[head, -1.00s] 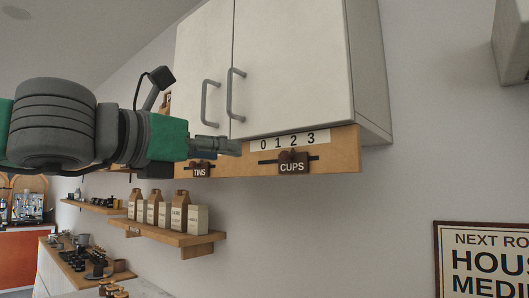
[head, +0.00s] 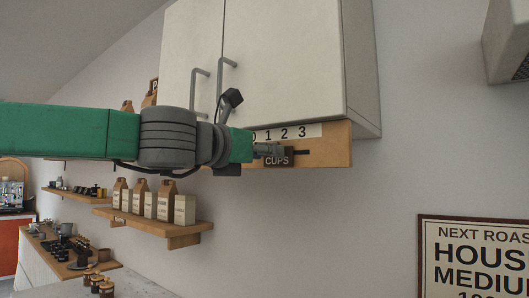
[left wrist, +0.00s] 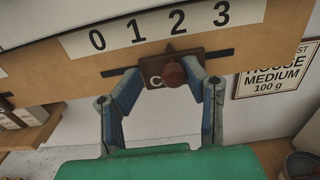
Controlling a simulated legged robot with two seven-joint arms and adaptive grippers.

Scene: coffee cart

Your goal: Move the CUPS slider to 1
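The dark CUPS slider (head: 277,160) is on the wooden rail under the cabinet. In the left wrist view its plate (left wrist: 152,70) has a round reddish-brown knob (left wrist: 174,75). Its pointer sits between 1 and 2, nearer 2. The number strip (left wrist: 158,27) reads 0, 1, 2, 3. My left gripper (left wrist: 163,72) is at the slider with its fingers apart, one on each side of the knob. The right finger is close against the knob; contact is unclear. The left finger is at the plate's left edge, with a gap to the knob. My right gripper is not in view.
The white cabinet (head: 280,60) with two grey handles is above the wooden rail (head: 335,150). My left arm hides the rail's left part. A shelf with paper bags (head: 150,222) is below left. A framed sign (head: 475,255) hangs at lower right. The wall below the rail is clear.

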